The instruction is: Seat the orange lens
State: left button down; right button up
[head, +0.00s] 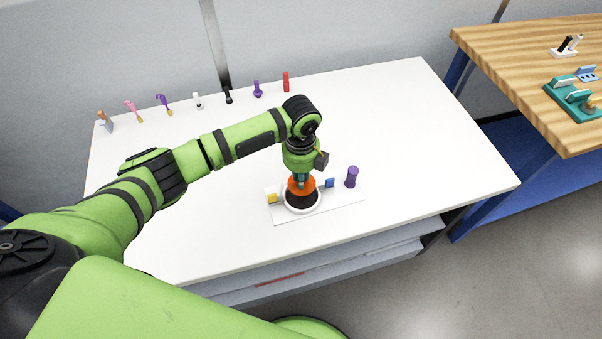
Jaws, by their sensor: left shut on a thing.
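The orange lens (303,187) is in my left gripper (301,180), which points down and is shut on it. The lens is at the far part of a round white ring with a dark inside (302,201). I cannot tell whether the lens touches the ring or hangs just above it. The ring stands on a thin white plate (345,199) on the white table. My gripper's fingers are small here and partly hidden by the wrist. My right gripper is not in view.
A yellow block (272,198) and a blue block (330,183) flank the ring. A purple cylinder (352,177) stands at the right. Several small tools line the back edge of the white table (420,130). A wooden table (520,60) is at the right.

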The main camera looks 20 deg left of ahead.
pick_arm(q)
jog(key=b, duration=0.3)
send_over(301, 197)
jog(key=shift+w+f, duration=0.15)
jog(key=shift+f, duration=2.75)
jog(key=shift+f, duration=0.35)
jog(key=shift+f, duration=0.15)
dwell(0.4)
jog(key=c, duration=1.1)
grip_release()
